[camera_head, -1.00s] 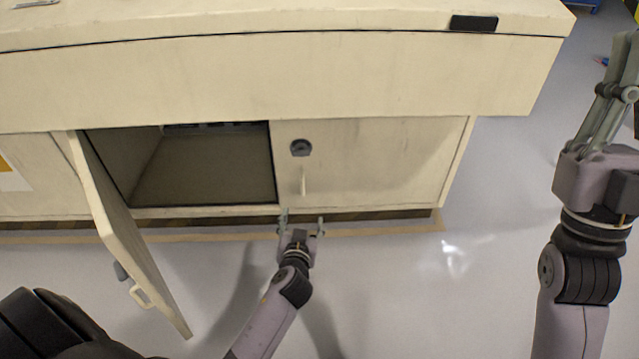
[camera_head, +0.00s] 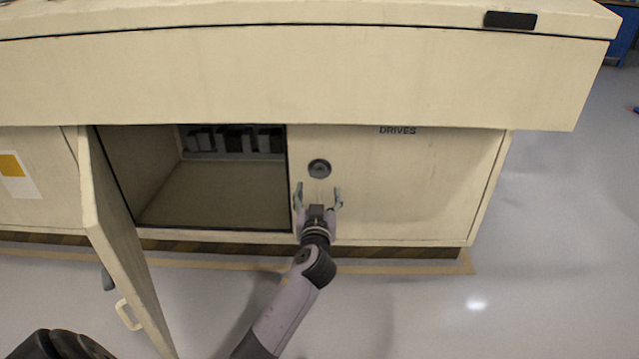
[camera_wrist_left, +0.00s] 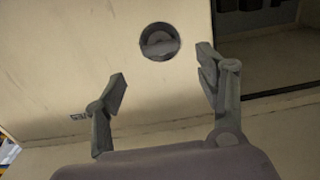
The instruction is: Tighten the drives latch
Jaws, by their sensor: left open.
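The drives door (camera_head: 420,190) is a cream panel marked "DRIVES", shut, right of an open compartment. Its round dark latch (camera_head: 319,168) sits near the door's upper left corner. In the left wrist view the latch (camera_wrist_left: 160,42) is a dark ring with a grey knob, beyond and between the fingertips. My left gripper (camera_head: 318,196) is open and empty, just below the latch in the head view; its fingers also show in the left wrist view (camera_wrist_left: 160,85). They look apart from the latch. The door's handle is hidden behind the gripper. My right gripper is out of view.
The open cabinet door (camera_head: 125,255) with its pale handle (camera_head: 128,314) swings out at the left. The open compartment (camera_head: 215,195) has dark blocks at its back. The cabinet top overhangs the doors. The floor at the right is clear.

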